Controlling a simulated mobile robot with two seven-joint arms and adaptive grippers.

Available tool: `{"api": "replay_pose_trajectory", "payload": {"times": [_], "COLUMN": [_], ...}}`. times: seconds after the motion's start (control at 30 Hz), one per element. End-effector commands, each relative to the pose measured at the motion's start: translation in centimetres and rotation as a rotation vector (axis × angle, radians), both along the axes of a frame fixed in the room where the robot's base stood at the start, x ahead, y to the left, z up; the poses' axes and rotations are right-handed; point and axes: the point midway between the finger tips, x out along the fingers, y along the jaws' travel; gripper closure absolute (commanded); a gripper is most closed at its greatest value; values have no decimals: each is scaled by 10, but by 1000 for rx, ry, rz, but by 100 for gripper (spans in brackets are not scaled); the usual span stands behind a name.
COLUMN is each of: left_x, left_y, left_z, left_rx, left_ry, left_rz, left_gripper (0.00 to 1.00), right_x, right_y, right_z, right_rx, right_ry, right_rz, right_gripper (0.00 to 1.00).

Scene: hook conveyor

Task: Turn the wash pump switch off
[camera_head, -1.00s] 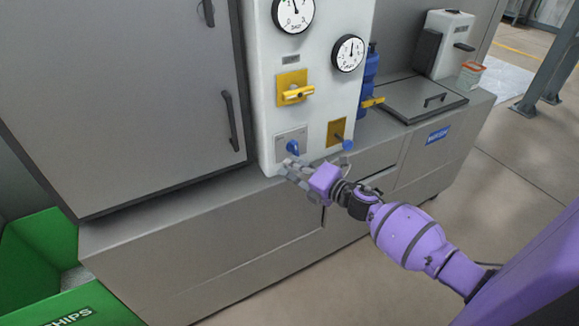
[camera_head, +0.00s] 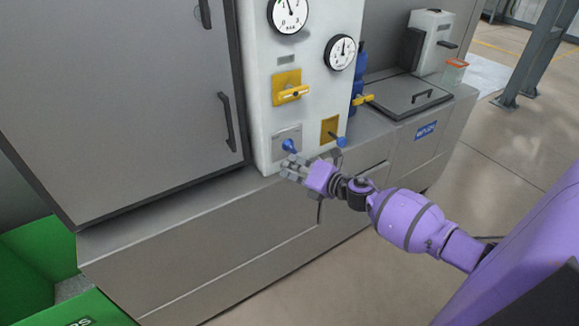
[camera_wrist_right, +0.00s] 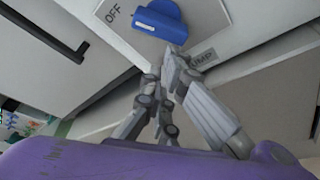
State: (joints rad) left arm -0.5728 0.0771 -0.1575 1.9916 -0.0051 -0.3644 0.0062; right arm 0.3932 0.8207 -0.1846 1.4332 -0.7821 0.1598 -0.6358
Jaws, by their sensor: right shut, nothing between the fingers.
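The wash pump switch is a blue knob (camera_head: 289,146) on a grey plate low on the white panel. The right wrist view shows the knob (camera_wrist_right: 160,20) close up, with a white mark at its left end, on the side of the OFF label (camera_wrist_right: 112,12). A label ending in "UMP" (camera_wrist_right: 203,59) is partly covered by my fingers. My right gripper (camera_head: 289,168) is shut and empty just below the knob. Its fingertips (camera_wrist_right: 172,60) seem slightly apart from the knob. My left gripper is out of view.
Above the switch are a yellow handle (camera_head: 291,94) and two gauges. A grey cabinet door with a handle (camera_head: 226,122) stands left. A green bin (camera_head: 28,262) is at lower left.

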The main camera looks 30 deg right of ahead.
Motion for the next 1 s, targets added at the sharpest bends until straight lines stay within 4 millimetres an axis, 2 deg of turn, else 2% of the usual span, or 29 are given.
{"api": "replay_pose_trajectory", "payload": {"times": [0.17, 1.0], "left_x": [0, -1], "left_y": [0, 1], "left_z": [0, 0], "left_rx": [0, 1], "left_ry": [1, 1], "left_rz": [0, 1], "left_gripper": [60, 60], "right_x": [0, 0], "right_y": [-3, -8], "right_z": [-1, -4], "right_rx": [-50, -46], "right_ry": [-2, -2], "right_rz": [0, 0], "right_gripper": [100, 100]}}
